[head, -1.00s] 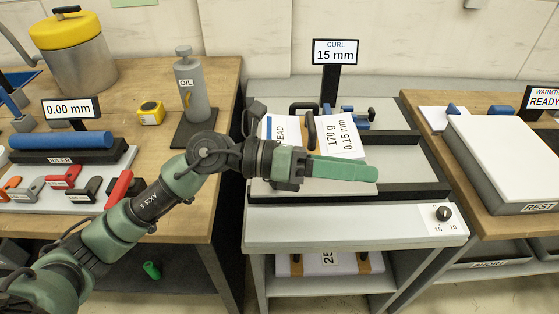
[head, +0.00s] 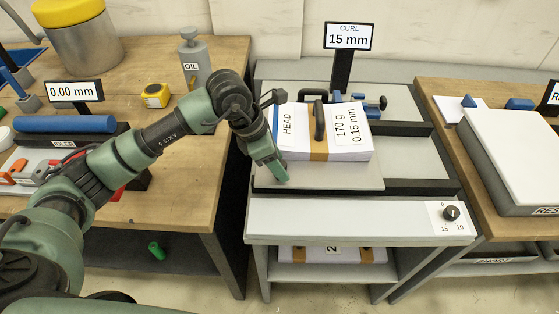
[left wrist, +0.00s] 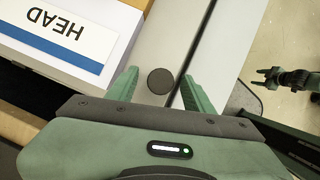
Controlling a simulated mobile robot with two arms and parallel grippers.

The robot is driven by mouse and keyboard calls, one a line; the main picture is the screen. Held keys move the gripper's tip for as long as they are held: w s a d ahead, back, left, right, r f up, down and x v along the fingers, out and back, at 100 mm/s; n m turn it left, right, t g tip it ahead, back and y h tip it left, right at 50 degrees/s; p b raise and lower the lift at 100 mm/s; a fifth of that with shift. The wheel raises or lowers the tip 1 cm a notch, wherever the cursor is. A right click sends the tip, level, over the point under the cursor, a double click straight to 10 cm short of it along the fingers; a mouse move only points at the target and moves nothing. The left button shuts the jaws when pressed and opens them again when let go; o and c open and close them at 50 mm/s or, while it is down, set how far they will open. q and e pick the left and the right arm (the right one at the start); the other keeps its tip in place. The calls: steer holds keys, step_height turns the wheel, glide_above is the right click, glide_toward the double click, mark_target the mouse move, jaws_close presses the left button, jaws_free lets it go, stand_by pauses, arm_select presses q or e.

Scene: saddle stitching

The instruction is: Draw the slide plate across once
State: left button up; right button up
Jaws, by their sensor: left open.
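The slide plate, a flat light-grey plate (head: 345,178), lies on the middle bench under a white paper stack (head: 350,135) with a "HEAD" label, a band and a dark handle. My left gripper (head: 278,177) points down at the plate's left end, beside the stack. In the left wrist view the left gripper (left wrist: 160,76) is open and empty. A dark round disc (left wrist: 160,81) shows between its fingers, on or by the grey surface; whether the fingers touch it I cannot tell.
The oil can (head: 193,68) stands on the left bench. A white-topped block (head: 515,150) rests on the right bench.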

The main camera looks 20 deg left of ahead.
arm_select(q)
steer(key=shift+d+f, duration=0.15)
steer(key=shift+f, duration=0.25)
jaws_close()
steer(key=shift+w, duration=0.1)
stand_by(1.1)
